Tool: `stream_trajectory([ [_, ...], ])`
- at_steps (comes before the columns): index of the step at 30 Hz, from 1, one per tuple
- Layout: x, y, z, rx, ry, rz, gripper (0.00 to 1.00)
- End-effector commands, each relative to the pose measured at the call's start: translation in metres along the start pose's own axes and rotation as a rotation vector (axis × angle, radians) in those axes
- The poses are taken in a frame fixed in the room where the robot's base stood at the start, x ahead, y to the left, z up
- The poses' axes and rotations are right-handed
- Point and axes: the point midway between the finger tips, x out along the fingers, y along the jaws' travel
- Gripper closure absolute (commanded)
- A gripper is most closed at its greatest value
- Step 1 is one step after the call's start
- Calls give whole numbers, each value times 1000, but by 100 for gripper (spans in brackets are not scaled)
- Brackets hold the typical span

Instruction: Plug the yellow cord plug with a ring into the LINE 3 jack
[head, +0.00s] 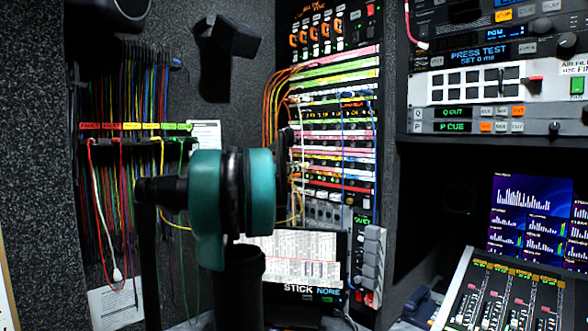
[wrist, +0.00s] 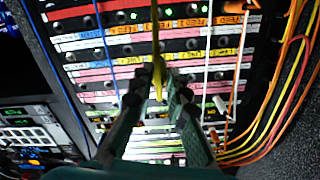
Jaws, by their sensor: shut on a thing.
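In the wrist view my gripper (wrist: 163,84) points at the patch panel, with its fingers close together on the yellow cord plug (wrist: 158,72). The yellow cord (wrist: 155,25) runs from the fingers to the top edge of the picture. I cannot make out the ring. The patch panel (wrist: 90,55) has rows of jacks under coloured label strips. The LINE 3 label is too small to pick out, and I cannot tell whether the plug touches a jack. In the head view my teal and black arm hides the gripper in front of the patch panel (head: 330,150). A thin yellow cord (head: 176,226) shows beside my arm.
Orange cords (head: 272,105) and a blue cord (head: 343,170) hang across the panel. White plugs (wrist: 219,105) sit near the gripper. A rack of hanging coloured cords (head: 120,90) is at left. A mixing console (head: 505,300) and monitors (head: 525,215) stand at right.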

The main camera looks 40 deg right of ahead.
Motion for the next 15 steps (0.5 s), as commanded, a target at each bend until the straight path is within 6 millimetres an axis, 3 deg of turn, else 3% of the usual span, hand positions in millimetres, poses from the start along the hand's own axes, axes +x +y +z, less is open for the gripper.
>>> stream_trajectory([
  [15, 43, 0, 0, 0, 0, 1, 100],
])
